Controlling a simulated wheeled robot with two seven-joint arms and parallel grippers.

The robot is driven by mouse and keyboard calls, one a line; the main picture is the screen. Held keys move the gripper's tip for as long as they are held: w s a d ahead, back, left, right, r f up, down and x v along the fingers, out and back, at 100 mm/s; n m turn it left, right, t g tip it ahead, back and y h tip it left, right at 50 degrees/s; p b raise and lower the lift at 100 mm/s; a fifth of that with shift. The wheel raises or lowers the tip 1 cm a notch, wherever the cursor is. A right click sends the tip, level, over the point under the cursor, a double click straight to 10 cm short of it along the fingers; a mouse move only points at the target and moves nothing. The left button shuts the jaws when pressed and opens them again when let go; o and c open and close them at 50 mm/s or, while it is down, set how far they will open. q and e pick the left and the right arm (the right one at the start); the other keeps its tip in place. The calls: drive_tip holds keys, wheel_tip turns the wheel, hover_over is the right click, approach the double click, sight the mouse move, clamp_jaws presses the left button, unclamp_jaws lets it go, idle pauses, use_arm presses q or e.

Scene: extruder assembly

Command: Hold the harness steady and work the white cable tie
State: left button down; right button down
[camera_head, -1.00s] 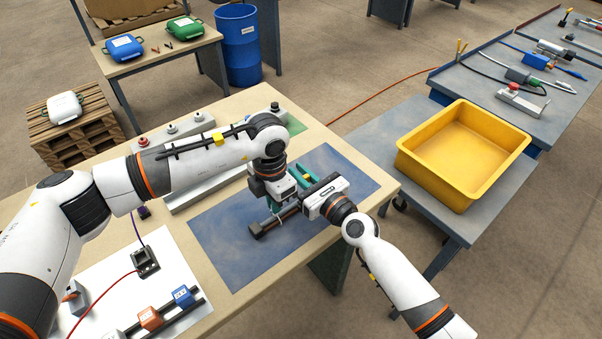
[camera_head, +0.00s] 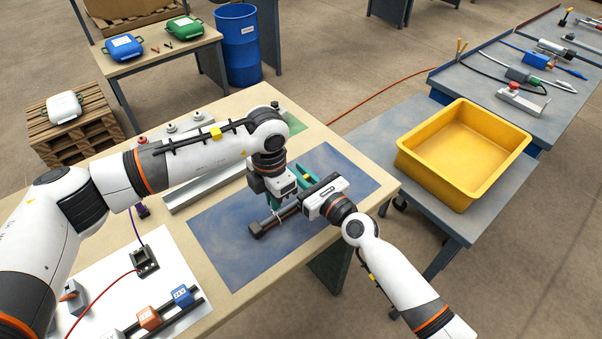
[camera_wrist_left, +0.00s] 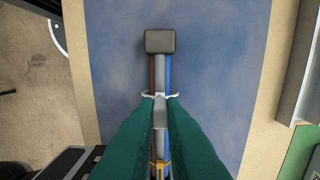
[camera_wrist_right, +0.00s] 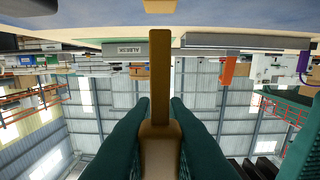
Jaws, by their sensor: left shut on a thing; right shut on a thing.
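The harness lies along the blue mat (camera_head: 225,240). Its dark end block (camera_head: 258,229) is at the lower left in the head view. The left wrist view shows the grey block (camera_wrist_left: 161,41) with brown, grey and blue wires (camera_wrist_left: 169,75) running from it. The white cable tie (camera_wrist_left: 148,94) sits across the wires at my left fingertips. The tie's far side is hidden.
A grey rail fixture (camera_head: 200,190) stands behind the mat. A black socket block (camera_head: 145,262) and coloured blocks (camera_head: 182,295) lie at the front left. A yellow bin (camera_head: 465,150) stands on the side cart. The mat's front left is clear.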

use_arm(q)
drive_tip(key=shift+r, duration=1)
use_arm(e)
drive_tip(key=shift+f, duration=0.15)
use_arm(q)
drive_tip(key=c, duration=1.4)
unclamp_jaws()
drive_tip(key=shift+r, duration=0.15)
drive_tip(key=shift+r, duration=2.35)
use_arm(e)
drive_tip(key=c, duration=1.3)
unclamp_jaws()
drive_tip(key=shift+c, duration=0.2)
drive_tip(key=v, duration=1.2)
